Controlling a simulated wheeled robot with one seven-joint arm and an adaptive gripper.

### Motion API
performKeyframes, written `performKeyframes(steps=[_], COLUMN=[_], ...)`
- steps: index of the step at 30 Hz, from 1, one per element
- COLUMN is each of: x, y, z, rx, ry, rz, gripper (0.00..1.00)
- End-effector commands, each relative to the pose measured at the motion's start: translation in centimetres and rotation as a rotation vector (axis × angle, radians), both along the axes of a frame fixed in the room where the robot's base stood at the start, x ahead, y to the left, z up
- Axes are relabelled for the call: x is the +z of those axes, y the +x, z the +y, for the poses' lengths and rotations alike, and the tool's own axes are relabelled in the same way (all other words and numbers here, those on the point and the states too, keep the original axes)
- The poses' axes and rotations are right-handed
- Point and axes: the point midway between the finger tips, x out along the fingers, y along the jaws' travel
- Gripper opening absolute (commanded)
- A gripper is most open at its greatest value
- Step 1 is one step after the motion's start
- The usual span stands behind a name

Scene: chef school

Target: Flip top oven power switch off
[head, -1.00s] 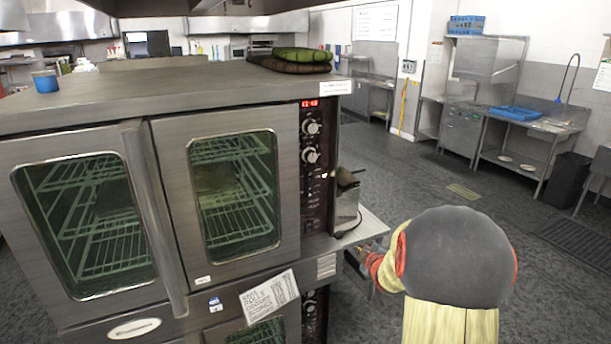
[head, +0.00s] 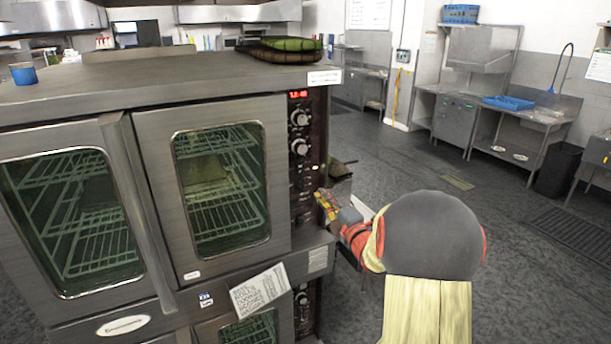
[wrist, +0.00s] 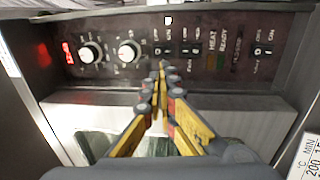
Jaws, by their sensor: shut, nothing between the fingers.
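The top oven (head: 205,105) has a dark control panel (head: 308,135) on its right side, with a red lit display and two round knobs. The wrist view shows the panel (wrist: 110,85) lying sideways. Small rocker switches (wrist: 192,50) sit right of the knobs, and another switch (wrist: 263,51) sits near the panel's right end. Their small labels are hard to read, and I cannot tell which way each is set. My gripper (head: 322,198) is shut and empty at the lower part of the panel. In the wrist view its fingertips (wrist: 161,68) point at the panel below the middle switches; contact is unclear.
A lower oven (head: 245,328) sits beneath, with a paper sign (head: 258,290) hanging in front. Folded green and brown cloths (head: 280,48) and a blue cup (head: 23,74) rest on the oven top. Open floor (head: 400,170) lies to the right, before steel sinks and counters.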

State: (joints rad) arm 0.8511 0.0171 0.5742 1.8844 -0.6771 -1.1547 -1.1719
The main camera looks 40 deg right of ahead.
Motion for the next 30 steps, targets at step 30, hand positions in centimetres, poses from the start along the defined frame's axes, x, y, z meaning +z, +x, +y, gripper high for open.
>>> performKeyframes(steps=[30], x=[1.7], y=[13.3], z=[-3.1], rx=[0.001], ry=[0.002], rz=[0.001], gripper=[0.0])
